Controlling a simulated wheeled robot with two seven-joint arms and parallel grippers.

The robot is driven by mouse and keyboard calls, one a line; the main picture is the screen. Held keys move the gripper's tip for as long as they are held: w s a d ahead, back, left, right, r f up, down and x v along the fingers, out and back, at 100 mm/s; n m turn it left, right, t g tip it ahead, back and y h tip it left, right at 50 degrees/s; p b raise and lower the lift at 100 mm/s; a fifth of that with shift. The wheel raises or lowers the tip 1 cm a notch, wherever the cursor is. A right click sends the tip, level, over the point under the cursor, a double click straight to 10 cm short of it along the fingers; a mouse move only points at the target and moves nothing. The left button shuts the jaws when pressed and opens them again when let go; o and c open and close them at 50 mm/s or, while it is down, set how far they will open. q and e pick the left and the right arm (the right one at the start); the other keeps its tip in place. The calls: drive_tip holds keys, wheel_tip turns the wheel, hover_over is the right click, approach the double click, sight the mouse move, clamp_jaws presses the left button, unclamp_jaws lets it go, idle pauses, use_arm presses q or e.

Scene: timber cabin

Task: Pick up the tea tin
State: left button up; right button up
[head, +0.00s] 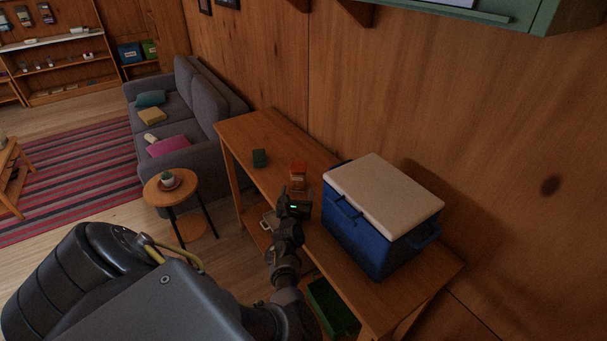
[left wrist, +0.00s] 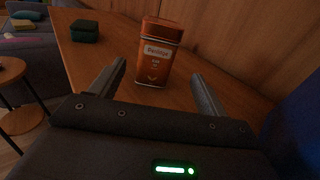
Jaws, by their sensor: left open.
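The tea tin is an orange-red tin (head: 298,172) with a pale label, standing upright on the wooden console table (head: 258,130). In the left wrist view the tin (left wrist: 158,52) stands just beyond and between my fingertips. My left gripper (head: 297,190) is open, on the near side of the tin. Its two fingers (left wrist: 163,72) show apart with nothing held between them. I cannot tell whether a finger touches the tin. My right gripper is not in either view.
A blue cooler (head: 356,237) with a pale lid stands close right of my left gripper. A small dark green tin (head: 259,158) sits farther left on the table; it also shows in the left wrist view (left wrist: 85,31). A wooden wall runs behind. A round side table (head: 153,192) stands left.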

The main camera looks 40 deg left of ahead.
sight(297, 181)
use_arm(q)
drive_tip(key=shift+a+b, duration=0.3)
drive_tip(key=b+x, duration=0.3)
drive_tip(key=x, duration=0.1)
drive_tip(key=shift+w+a+f, duration=0.15)
drive_tip(key=shift+a, duration=0.15)
drive_tip(key=shift+w+a+b, duration=0.1)
drive_tip(key=shift+w+b, duration=0.15)
drive_tip(key=shift+b, duration=0.05)
drive_tip(key=b+x, duration=0.4)
drive_tip(key=shift+w+a+r, duration=0.1)
drive_tip(key=shift+w+r, duration=0.1)
drive_tip(key=shift+w, duration=0.1)
drive_tip(key=shift+w+a+r, duration=0.1)
drive_tip(key=shift+w+a, duration=0.05)
drive_tip(key=shift+w, duration=0.05)
drive_tip(key=shift+r, duration=0.2)
drive_tip(key=c, duration=1.2)
